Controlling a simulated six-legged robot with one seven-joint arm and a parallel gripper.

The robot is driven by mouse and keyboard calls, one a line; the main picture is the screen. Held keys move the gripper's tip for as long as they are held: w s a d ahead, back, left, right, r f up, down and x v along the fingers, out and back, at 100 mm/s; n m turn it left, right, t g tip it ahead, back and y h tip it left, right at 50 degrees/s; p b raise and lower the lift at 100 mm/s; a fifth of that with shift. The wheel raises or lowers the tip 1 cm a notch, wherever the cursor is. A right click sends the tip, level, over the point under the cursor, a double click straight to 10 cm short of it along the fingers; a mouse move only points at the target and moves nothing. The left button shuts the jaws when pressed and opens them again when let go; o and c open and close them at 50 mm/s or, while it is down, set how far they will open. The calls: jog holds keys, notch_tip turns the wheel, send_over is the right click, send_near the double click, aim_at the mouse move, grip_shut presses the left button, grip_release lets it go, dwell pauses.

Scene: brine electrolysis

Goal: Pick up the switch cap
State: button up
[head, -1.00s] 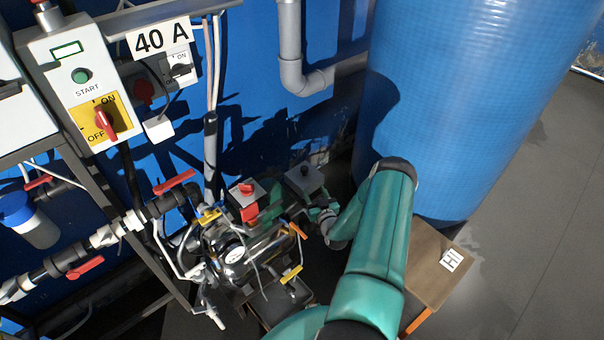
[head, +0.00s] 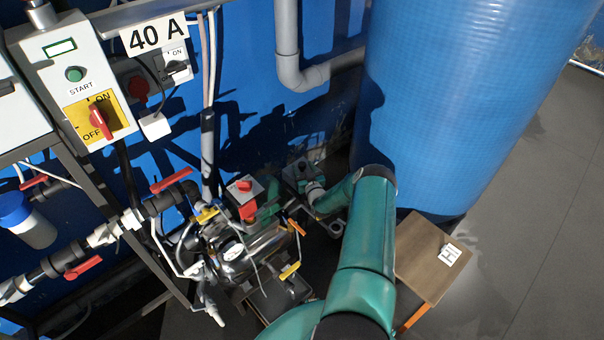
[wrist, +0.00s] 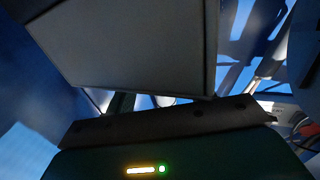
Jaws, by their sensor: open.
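I cannot tell for certain which part is the switch cap. A small dark knob (head: 302,166) stands on top of a grey box (head: 291,178) behind the pump set in the head view. A similar grey box (head: 236,198) to its left bears a red knob (head: 245,186). My gripper (head: 314,194) is open, close to the right side of the box with the dark knob. Its fingertips are small and partly hidden there. In the wrist view a large grey box face (wrist: 140,45) fills the upper middle, close to the camera. No cap shows between the jaws there.
The steel pump (head: 245,255) with valves and thin hoses stands to the left of my arm. A large blue tank (head: 460,90) rises at the right. The control box (head: 85,90) and pipes are on the left. A brown board (head: 425,255) lies beside the tank. Floor at right is clear.

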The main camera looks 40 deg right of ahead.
jog(key=shift+x, duration=0.8)
jog(key=c, duration=1.1)
jog(key=shift+r, duration=0.1)
